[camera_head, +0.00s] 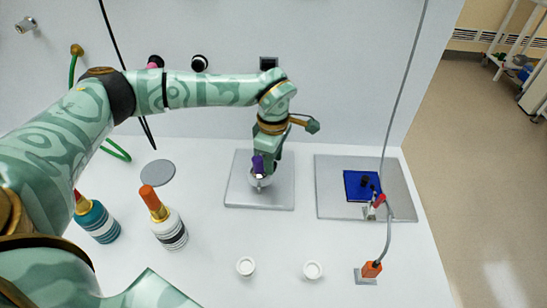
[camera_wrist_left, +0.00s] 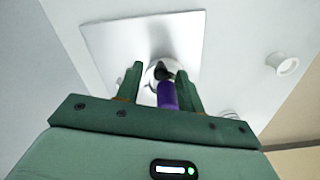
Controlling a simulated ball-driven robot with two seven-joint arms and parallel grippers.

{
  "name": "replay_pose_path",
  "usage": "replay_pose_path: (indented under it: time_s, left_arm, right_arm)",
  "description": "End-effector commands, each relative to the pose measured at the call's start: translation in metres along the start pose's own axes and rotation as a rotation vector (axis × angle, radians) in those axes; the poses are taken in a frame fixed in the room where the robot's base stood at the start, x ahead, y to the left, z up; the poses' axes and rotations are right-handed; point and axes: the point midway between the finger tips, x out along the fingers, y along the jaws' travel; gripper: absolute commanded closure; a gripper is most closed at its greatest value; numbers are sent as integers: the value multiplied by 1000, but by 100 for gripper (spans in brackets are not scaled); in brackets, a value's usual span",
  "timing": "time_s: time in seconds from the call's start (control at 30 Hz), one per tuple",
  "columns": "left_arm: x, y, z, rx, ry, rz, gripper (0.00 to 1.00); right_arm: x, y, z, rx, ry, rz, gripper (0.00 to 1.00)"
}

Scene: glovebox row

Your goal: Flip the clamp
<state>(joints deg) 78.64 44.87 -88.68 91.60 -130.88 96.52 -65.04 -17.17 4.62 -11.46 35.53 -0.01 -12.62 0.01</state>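A purple handle (camera_head: 258,163) stands over a small white round piece (camera_head: 260,182) on the left grey plate (camera_head: 240,193). My left gripper (camera_head: 264,160) is right at the purple handle, pointing down. In the left wrist view the purple handle (camera_wrist_left: 167,95) lies between the two fingers of the left gripper (camera_wrist_left: 160,82), with a gap on its left side, so the gripper looks open around it. A small clamp-like fixture with a red tip (camera_head: 379,201) stands on the right grey plate (camera_head: 335,200). I cannot tell which one is the clamp. My right gripper is not in view.
A blue pad (camera_head: 360,187) lies on the right plate. An orange block with a grey cable (camera_head: 372,269) is at front right. Two white cups (camera_head: 245,267) (camera_head: 313,271) stand in front. Bottles (camera_head: 168,228) (camera_head: 98,222) and a grey disc (camera_head: 158,173) are at left.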

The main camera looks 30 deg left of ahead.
Motion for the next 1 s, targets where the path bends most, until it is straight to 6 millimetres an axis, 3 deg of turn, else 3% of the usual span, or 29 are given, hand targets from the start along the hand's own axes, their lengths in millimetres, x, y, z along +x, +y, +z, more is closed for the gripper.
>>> replay_pose_path:
  time_s: [0.17, 0.4, 0.6, 0.8, 1.0]
  left_arm:
    - [-28, 1, 0, -1, -1, 5, 62]
    - [-95, 1, 0, -1, -1, 7, 62]
    - [-139, 1, 0, -1, -1, 4, 62]
    - [-160, 1, 0, 0, 0, 2, 62]
    - [-162, 0, 0, -1, 0, 1, 62]
  right_arm:
    - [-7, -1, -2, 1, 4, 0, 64]
    - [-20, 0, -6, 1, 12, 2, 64]
    - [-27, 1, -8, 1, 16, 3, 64]
    - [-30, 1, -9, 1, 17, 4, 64]
    - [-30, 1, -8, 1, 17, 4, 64]
